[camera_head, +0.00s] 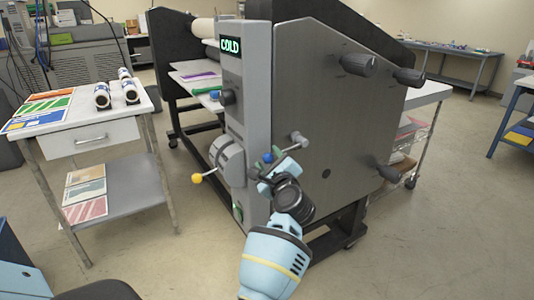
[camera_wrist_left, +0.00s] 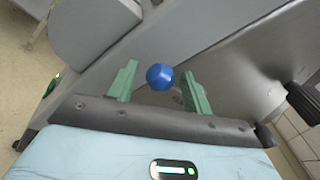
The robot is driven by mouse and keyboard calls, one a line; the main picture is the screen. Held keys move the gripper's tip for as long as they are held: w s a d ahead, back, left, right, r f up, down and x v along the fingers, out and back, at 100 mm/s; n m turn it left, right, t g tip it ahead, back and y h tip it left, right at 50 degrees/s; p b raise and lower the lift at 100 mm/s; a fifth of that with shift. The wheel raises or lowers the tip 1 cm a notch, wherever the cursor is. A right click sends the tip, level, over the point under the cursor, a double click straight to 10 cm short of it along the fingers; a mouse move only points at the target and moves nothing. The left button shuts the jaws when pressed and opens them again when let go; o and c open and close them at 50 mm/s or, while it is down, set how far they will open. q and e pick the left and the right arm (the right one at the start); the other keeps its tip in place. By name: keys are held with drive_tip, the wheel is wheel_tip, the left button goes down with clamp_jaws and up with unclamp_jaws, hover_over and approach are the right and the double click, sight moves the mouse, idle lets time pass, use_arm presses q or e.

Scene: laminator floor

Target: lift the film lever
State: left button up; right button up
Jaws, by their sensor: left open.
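The laminator (camera_head: 325,95) is a grey machine with a "COLD" display. In the left wrist view, a blue ball knob (camera_wrist_left: 160,77) shows between my left fingertips, with a gap on each side. This knob seems to be the end of the film lever; its arm is mostly hidden. In the head view, my left gripper (camera_head: 265,163) is open at the lower front of the machine, and the blue knob is small and partly hidden there. A separate lever with a yellow ball (camera_head: 197,178) sticks out to the left of the gripper.
A grey-knobbed lever (camera_head: 299,138) juts out just right of my gripper. Dark handles (camera_head: 358,64) stick out of the side panel. A white side table (camera_head: 80,137) with rolls and colour sheets stands at the left.

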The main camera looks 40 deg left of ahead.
use_arm(q)
drive_tip(key=shift+w+a+f, duration=0.1)
drive_tip(key=shift+w+a, duration=0.35)
drive_tip(key=shift+a, duration=0.05)
use_arm(e)
drive_tip(key=shift+w+a+r, duration=0.1)
drive_tip(key=shift+w+a, duration=0.15)
drive_tip(key=shift+w, duration=0.1)
use_arm(q)
drive_tip(key=shift+s+d, duration=0.1)
drive_tip(key=shift+s, duration=0.05)
use_arm(e)
drive_tip(key=shift+s, duration=0.1)
use_arm(q)
clamp_jaws()
use_arm(e)
drive_tip(key=shift+d, duration=0.1)
